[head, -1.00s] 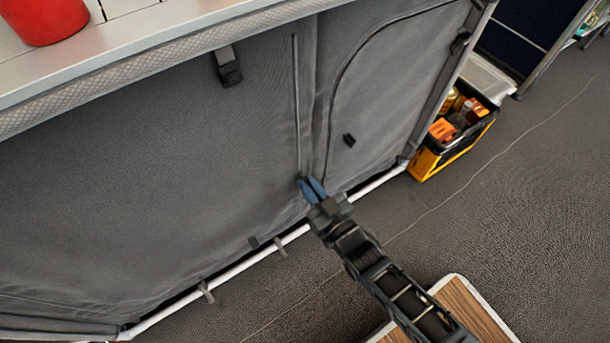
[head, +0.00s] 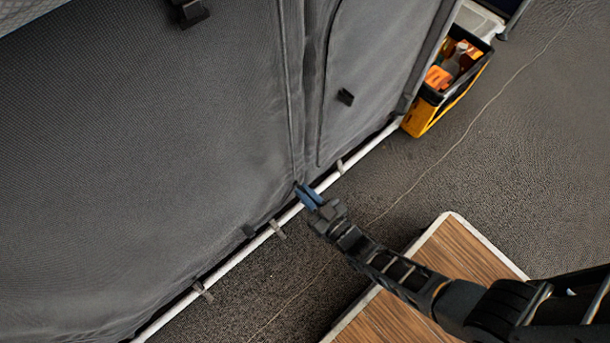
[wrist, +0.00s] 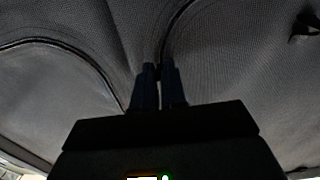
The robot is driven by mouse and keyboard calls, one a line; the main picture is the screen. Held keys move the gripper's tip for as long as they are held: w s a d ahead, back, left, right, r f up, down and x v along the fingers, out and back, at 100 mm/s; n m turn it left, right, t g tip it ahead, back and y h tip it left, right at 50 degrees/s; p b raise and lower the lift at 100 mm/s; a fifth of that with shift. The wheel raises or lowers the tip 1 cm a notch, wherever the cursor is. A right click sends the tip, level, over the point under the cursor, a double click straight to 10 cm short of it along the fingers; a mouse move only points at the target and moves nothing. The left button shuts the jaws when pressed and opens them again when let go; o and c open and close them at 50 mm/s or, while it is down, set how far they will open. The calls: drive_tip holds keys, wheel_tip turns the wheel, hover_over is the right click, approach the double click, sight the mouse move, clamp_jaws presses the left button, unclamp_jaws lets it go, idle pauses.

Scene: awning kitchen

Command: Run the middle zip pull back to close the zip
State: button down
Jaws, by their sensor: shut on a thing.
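The middle zip (head: 288,110) runs down the dark grey fabric wall (head: 180,130) as a nearly vertical seam. My gripper (head: 302,192) is at the foot of this seam, beside the white bottom rail (head: 240,255). Its blue fingers are shut on the zip pull, which the fingers hide. In the wrist view the fingers (wrist: 159,75) are close together against the fabric, with a dark seam (wrist: 165,48) rising from just above their tips.
A yellow and black crate (head: 425,112) of items stands on the floor at the upper right. A wood-topped step (head: 470,245) lies below my arm. The floor between is clear.

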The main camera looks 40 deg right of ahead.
drive_tip(key=shift+f, duration=1.9)
drive_tip(key=c, duration=1.2)
unclamp_jaws()
drive_tip(key=shift+s, duration=0.1)
